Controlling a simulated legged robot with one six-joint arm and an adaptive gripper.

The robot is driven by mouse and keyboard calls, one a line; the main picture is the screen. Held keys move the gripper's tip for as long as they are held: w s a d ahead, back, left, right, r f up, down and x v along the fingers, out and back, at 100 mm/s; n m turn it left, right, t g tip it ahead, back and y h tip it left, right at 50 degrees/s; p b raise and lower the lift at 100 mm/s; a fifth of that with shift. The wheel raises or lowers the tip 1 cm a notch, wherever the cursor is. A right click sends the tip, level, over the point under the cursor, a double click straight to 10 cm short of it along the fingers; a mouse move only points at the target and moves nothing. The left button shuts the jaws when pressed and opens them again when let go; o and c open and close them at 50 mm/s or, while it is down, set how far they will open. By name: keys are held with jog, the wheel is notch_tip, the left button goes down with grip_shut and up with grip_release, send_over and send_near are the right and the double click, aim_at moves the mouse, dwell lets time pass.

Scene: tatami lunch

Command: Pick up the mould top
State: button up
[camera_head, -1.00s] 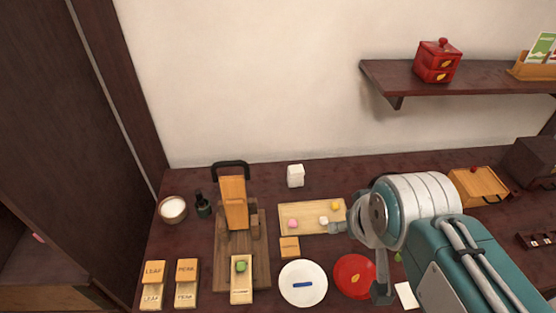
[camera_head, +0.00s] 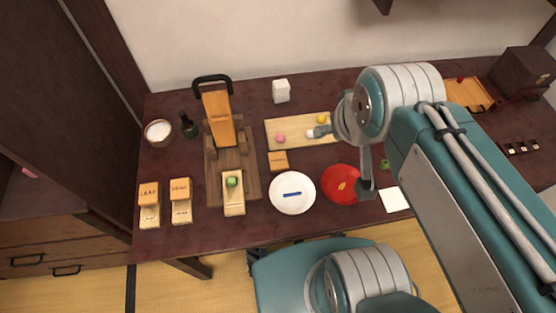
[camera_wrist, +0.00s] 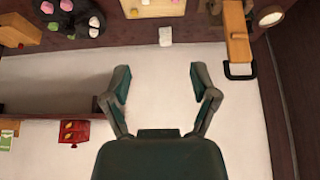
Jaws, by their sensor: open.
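A small plain wooden block (camera_head: 278,160), which looks like the mould top, lies on the dark table in the head view, between the press and the wooden board. The open mould base (camera_head: 234,205) stands left of it at the foot of the press, with a green ball (camera_head: 232,182) on it. My gripper (camera_wrist: 160,70) is open and empty in the wrist view, with its two fingers spread in front of the pale wall. In the head view my arm largely hides it. It is apart from the block, which I cannot make out in the wrist view.
A wooden press (camera_head: 220,118) stands left of the block. A white plate (camera_head: 292,207) and red plate (camera_head: 338,170) lie in front. The board (camera_head: 285,128) holds sweets. LEAF (camera_head: 149,193) and PEAR (camera_head: 180,190) moulds stand at left. A white block (camera_head: 281,90) stands behind.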

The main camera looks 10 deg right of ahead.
dwell(0.4)
jog(key=o, duration=0.3)
jog(key=shift+o, duration=0.2)
jog(key=g, duration=0.6)
send_over(278, 160)
notch_tip(278, 160, down, 25)
notch_tip(278, 160, down, 6)
jog(key=shift+w+a+r, duration=0.1)
jog(key=shift+w+a, duration=0.05)
jog(key=shift+d+f, duration=0.2)
jog(key=shift+f, duration=2.5)
